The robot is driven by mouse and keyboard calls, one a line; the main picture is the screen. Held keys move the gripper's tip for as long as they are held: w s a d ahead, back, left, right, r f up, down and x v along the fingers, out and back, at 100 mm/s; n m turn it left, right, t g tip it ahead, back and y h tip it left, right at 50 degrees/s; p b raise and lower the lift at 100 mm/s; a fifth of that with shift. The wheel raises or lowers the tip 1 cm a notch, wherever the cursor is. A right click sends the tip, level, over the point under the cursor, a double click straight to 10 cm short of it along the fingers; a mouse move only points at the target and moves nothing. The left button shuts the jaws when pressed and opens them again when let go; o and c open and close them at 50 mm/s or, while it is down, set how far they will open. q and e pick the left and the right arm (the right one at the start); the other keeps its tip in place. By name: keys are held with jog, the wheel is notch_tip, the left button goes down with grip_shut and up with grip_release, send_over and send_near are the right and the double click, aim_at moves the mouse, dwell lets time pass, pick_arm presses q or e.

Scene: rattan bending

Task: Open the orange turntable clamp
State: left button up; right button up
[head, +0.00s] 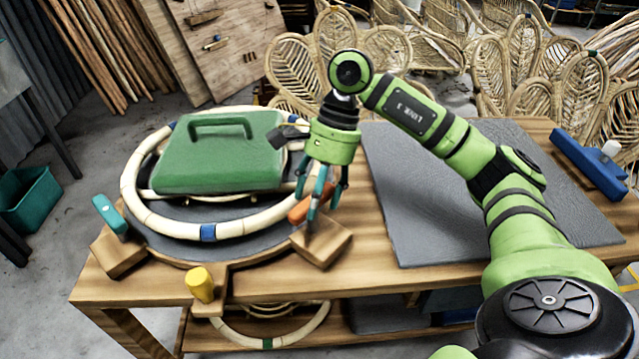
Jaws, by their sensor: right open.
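The orange turntable clamp (304,206) stands on a wooden block at the right front edge of the round turntable (259,244). My right gripper (321,200) points down over this clamp, its fingers apart on either side of the orange handle. The fingers partly hide the handle, and I cannot tell whether they touch it. A rattan ring (150,219) lies on the turntable, with a green case (217,163) on top inside it. A teal clamp (109,214) is at the left and a yellow clamp (200,284) at the front. My left gripper is not in view.
A grey mat (450,225) lies bare on the right of the wooden table (270,288). A blue tool (590,165) sits at the table's right edge. Rattan chair backs (387,55) stand behind. A green bin (30,200) is on the floor at left.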

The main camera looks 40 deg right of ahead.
jog(key=v, duration=1.2)
jog(key=shift+f, duration=0.1)
